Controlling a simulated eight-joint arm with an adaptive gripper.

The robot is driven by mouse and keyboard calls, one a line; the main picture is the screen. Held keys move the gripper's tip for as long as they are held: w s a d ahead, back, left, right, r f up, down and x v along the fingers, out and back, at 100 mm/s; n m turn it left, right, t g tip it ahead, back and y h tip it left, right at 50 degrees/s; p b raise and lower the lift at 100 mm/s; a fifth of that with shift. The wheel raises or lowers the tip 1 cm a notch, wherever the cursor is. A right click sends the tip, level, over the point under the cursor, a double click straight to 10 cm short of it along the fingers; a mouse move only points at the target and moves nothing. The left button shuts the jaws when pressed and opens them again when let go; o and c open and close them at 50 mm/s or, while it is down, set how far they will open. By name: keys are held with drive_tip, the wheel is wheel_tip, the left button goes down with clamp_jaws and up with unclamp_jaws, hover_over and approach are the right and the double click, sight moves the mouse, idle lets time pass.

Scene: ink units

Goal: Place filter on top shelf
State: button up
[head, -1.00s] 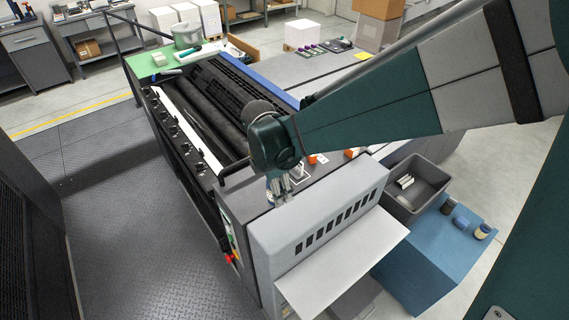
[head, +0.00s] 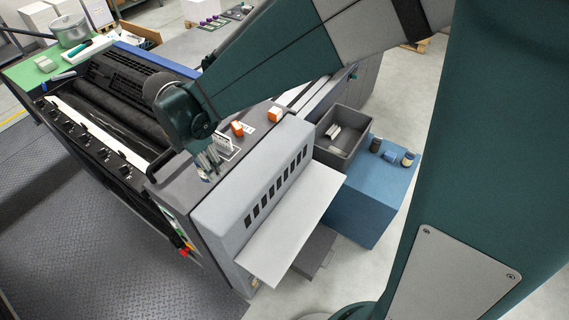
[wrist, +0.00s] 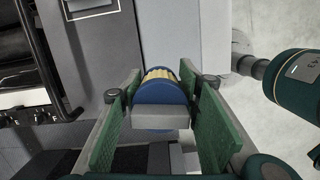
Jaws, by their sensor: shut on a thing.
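A blue and yellow ribbed cylinder (wrist: 160,88), which looks like the filter, shows in the wrist view between the green finger pads of my gripper (wrist: 163,115). My gripper is shut on it, with a grey block in front of its lower part. In the head view my gripper (head: 210,163) points down over the press's end, left of the light grey vented cover (head: 255,185). The filter cannot be made out there. A bit of shelving shows at the top edge; I cannot tell which shelf is the top shelf.
A pale flat tray (head: 305,222) juts from the vented cover. A dark grey bin (head: 345,153) and a blue cabinet (head: 368,205) with small containers on top stand to the right. Orange boxes (head: 275,114) lie on the press. Open floor lies at lower left.

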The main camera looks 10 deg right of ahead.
wheel_tip(320, 180, up, 2)
drive_tip(key=shift+r, duration=0.2)
drive_tip(key=w+d+b, duration=0.4)
drive_tip(key=d+b, duration=0.4)
drive_tip(key=d, duration=0.5)
drive_tip(key=n+b, duration=0.2)
drive_tip(key=b, duration=0.9)
hover_over(304, 205)
wheel_tip(304, 205, down, 2)
wheel_tip(304, 205, down, 25)
drive_tip(key=shift+s+a, duration=0.25)
drive_tip(key=shift+f+b, duration=0.55)
drive_tip(key=shift+f, duration=2.35)
drive_tip(key=shift+f+b, duration=0.5)
drive_tip(key=shift+f, duration=1.6)
